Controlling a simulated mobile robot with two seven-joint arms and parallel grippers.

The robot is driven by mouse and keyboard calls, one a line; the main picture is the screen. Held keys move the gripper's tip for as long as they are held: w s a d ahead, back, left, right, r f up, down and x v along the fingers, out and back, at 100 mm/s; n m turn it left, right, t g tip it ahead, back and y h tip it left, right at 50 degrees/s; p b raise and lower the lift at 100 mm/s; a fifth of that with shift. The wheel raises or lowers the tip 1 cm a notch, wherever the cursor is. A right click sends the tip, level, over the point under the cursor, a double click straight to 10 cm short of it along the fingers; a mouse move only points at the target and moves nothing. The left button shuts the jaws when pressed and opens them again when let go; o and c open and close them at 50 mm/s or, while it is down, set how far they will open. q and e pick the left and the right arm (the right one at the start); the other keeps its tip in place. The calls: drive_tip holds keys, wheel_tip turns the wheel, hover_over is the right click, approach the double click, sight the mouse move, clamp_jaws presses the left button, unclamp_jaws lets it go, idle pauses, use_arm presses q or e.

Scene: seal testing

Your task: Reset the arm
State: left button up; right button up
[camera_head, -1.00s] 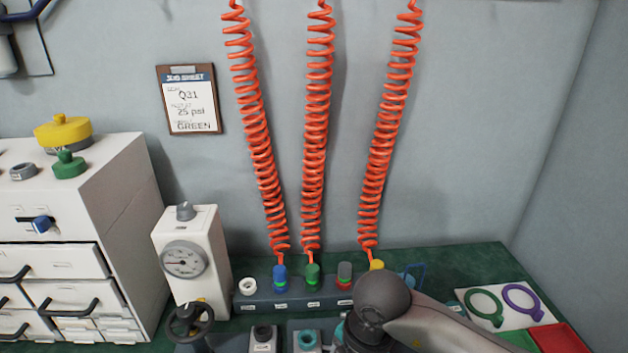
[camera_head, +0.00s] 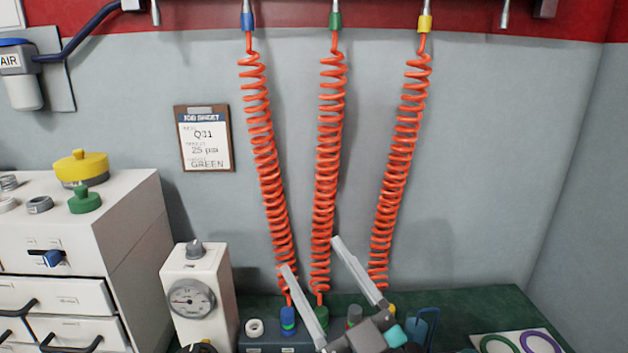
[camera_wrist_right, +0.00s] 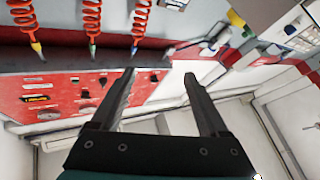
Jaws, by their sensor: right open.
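My right gripper (camera_head: 313,257) rises from the bottom middle of the head view, with its two pale fingers spread and pointing up. It is in front of the orange coiled hoses and the connector block. In the right wrist view my right gripper (camera_wrist_right: 158,85) shows two dark fingers apart with nothing between them. My left gripper is in neither view.
Orange coiled hoses (camera_head: 266,165) hang before the grey wall. A gauge box (camera_head: 196,302) and a white drawer cabinet (camera_head: 105,235) stand at left. The connector block (camera_head: 262,345) is low in the middle. Upper wall space at right is free.

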drive_tip(key=s+d+f+m+g+h, duration=0.1)
drive_tip(key=d+f+m+g+h, duration=0.4)
drive_tip(key=d+f+m+h, duration=0.75)
drive_tip(key=s+d+f+n+g, duration=0.35)
drive_tip(key=s+f+g, duration=0.65)
drive_tip(key=s+f, duration=0.7)
drive_tip(key=s+f+g+p, duration=0.2)
drive_tip(key=s+f+p, duration=0.2)
drive_tip(key=f+p, duration=0.8)
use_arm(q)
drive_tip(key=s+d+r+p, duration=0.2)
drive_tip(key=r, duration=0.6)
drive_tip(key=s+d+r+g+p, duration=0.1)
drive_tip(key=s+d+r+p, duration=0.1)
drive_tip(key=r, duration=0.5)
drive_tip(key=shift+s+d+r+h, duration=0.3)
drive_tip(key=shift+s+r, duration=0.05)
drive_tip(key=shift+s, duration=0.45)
use_arm(e)
drive_tip(key=s+d+f, duration=0.1)
drive_tip(key=s+f, duration=0.3)
drive_tip(key=s, duration=0.3)
drive_tip(key=s+d+f+n+g, duration=0.1)
drive_tip(key=s+f, duration=0.2)
drive_tip(key=s, duration=0.4)
drive_tip(key=shift+s+f, duration=0.25)
drive_tip(key=shift+f, duration=0.1)
